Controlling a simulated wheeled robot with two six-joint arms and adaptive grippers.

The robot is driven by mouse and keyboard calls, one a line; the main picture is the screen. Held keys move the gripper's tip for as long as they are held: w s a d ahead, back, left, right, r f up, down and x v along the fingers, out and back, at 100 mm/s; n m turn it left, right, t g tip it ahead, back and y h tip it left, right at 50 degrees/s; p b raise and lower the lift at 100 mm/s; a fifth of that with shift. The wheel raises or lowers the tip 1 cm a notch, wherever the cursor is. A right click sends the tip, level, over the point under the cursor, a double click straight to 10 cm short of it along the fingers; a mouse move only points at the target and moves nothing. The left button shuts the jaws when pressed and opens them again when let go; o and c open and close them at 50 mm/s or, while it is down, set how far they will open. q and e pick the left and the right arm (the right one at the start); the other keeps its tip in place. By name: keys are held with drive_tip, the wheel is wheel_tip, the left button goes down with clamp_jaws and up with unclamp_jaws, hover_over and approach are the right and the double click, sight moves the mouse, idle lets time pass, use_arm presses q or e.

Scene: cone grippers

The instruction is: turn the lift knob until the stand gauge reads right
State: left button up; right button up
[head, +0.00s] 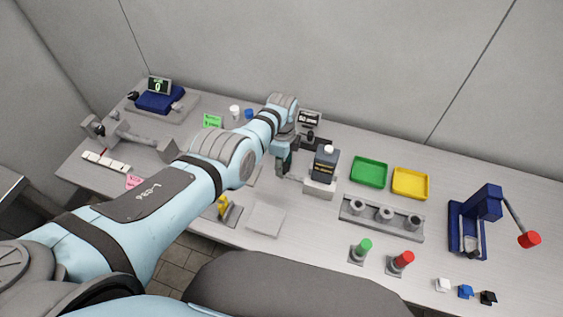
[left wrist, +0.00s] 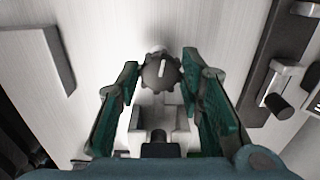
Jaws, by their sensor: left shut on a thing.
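The lift knob (left wrist: 161,72) is a dark, lobed dial with a white pointer line. In the left wrist view it sits between my green fingers, its line near upright and tilted slightly. My left gripper (left wrist: 167,75) is shut on the knob; in the head view the gripper (head: 285,166) reaches down beside a lift stand (head: 319,188), hiding the knob. A dark bottle (head: 326,164) stands on the lift stand. A small dark display (head: 310,118), likely the stand gauge, is behind it; its digits are too small to read surely. My right gripper is not in view.
Right of the stand are a green tray (head: 369,171), a yellow tray (head: 410,183) and a grey holder (head: 381,217). A blue device (head: 475,218) with a red-tipped lever stands far right. A blue scale (head: 160,99) reading 0 is far left.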

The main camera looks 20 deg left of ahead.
sight(284, 166)
use_arm(q)
drive_tip(key=shift+s+d, duration=0.1)
drive_tip(key=o, duration=1.2)
drive_tip(key=shift+d, duration=0.1)
drive_tip(key=shift+c, duration=0.2)
drive_tip(key=shift+w+r, duration=0.2)
drive_tip(key=shift+r, duration=0.35)
wheel_tip(284, 166, up, 11)
drive_tip(key=shift+s+f, duration=0.1)
drive_tip(key=shift+f, duration=0.05)
